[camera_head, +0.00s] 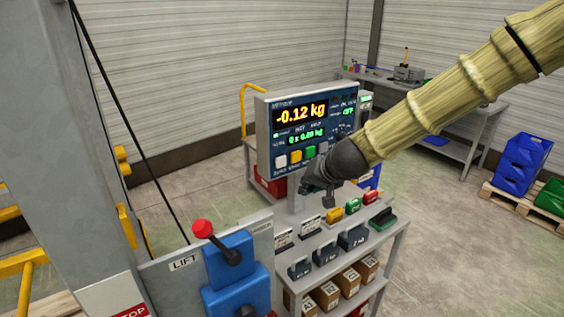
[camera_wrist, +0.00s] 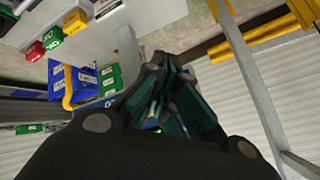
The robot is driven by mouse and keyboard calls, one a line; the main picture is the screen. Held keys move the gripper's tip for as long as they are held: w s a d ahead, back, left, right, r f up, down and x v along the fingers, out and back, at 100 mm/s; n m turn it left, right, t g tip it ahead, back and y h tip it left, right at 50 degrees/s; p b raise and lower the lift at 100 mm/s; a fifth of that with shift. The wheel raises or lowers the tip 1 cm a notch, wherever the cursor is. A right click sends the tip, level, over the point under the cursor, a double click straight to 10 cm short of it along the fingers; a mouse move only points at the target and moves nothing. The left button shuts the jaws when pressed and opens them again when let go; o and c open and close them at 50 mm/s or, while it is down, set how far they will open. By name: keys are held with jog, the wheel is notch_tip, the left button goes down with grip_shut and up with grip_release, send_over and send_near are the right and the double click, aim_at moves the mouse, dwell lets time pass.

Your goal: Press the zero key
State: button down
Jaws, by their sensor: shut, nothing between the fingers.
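The scale indicator (camera_head: 265,135) stands upright on the bench in the head view. Its screen reads -0.12 kg in orange, with smaller green figures below. A white key (camera_head: 281,160), a yellow key (camera_head: 295,157) and a green key (camera_head: 310,152) sit in a row under the screen. The label under the white key appears to read ZERO, but it is small. My gripper (camera_head: 318,191) is shut and empty, just right of and below these keys, hiding the indicator's lower right part. In the wrist view my gripper (camera_wrist: 165,112) shows dark fingers; the keys cannot be made out there.
The bench (camera_head: 385,242) carries dark weights (camera_head: 325,254) and small coloured blocks (camera_head: 353,205), with cartons (camera_head: 348,281) below. A blue lift control (camera_head: 232,262) with a red-knobbed lever stands front left. Blue bins (camera_head: 522,163) sit on a pallet at right.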

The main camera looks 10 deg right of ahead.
aim_at(281, 162)
jog(key=shift+w, duration=0.15)
jog(key=w+a+p, duration=0.1)
jog(key=w+a, duration=0.2)
jog(key=w, duration=0.5)
dwell(0.6)
jog(key=shift+w, duration=0.2)
dwell(1.3)
jog(key=shift+w+a+p, duration=0.2)
jog(key=shift+p, duration=0.15)
jog(key=shift+w+a, duration=0.1)
jog(key=shift+w, duration=0.3)
dwell(0.8)
jog(key=shift+s, duration=0.2)
jog(key=shift+s+d, duration=0.3)
jog(key=shift+s, duration=0.3)
